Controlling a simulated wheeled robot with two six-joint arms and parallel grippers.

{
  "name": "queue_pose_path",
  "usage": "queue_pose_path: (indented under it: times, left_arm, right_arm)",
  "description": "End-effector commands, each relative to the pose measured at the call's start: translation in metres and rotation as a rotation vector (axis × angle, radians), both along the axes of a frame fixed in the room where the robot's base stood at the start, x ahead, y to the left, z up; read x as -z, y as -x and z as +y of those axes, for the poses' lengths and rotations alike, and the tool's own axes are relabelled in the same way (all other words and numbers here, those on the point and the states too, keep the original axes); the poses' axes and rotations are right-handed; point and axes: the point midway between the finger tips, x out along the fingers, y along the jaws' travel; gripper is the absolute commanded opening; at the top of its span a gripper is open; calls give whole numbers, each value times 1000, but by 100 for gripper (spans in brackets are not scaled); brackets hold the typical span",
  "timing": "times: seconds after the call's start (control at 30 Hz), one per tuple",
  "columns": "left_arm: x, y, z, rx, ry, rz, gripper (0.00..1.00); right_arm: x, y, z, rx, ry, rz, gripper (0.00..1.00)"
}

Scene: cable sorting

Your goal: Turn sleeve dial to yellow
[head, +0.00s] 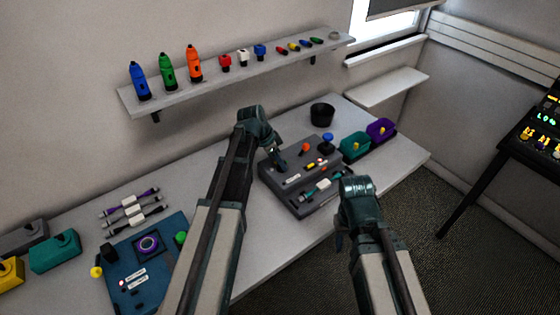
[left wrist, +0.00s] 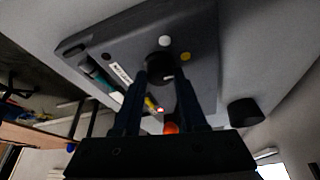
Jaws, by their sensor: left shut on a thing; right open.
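The grey console (head: 312,208) stands on the table under my left gripper (head: 277,158). In the left wrist view, the black sleeve dial (left wrist: 159,66) sits on the console (left wrist: 130,33) between my left fingertips, and the gripper is shut on it. In the head view the dial is hidden by the gripper. My right gripper (head: 341,240) is open and empty near the table's front edge.
The console carries a white label (left wrist: 120,74), an orange knob (head: 305,147) and a teal connector (head: 323,184). A black cup (head: 322,113), a teal bin (head: 354,146) and a purple bin (head: 381,131) stand beyond it. A blue board (head: 150,270) lies left.

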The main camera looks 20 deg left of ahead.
Motion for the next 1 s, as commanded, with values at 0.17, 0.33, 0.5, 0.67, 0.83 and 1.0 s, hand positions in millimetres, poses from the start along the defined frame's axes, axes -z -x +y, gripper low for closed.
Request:
queue_pose_path:
  times: [0.17, 0.33, 0.5, 0.67, 0.83, 1.0]
  left_arm:
    - [0, 0, 1, 2, -2, 1, 0]
    - [0, 0, 1, 1, -2, 1, 0]
    - [0, 0, 0, 1, -2, 1, 71]
    - [0, 0, 0, 1, -1, 0, 71]
    - [-1, 0, 0, 1, -1, 0, 71]
    - [-8, 2, 2, 0, -1, 1, 71]
  right_arm:
    - [0, 0, 0, 0, 0, 0, 50]
    - [0, 0, 0, 0, 0, 0, 50]
    - [0, 0, 0, 0, 0, 0, 50]
    - [0, 0, 0, 0, 0, 0, 50]
    - [-1, 0, 0, 0, 0, 0, 50]
    - [-8, 0, 0, 0, 0, 0, 50]
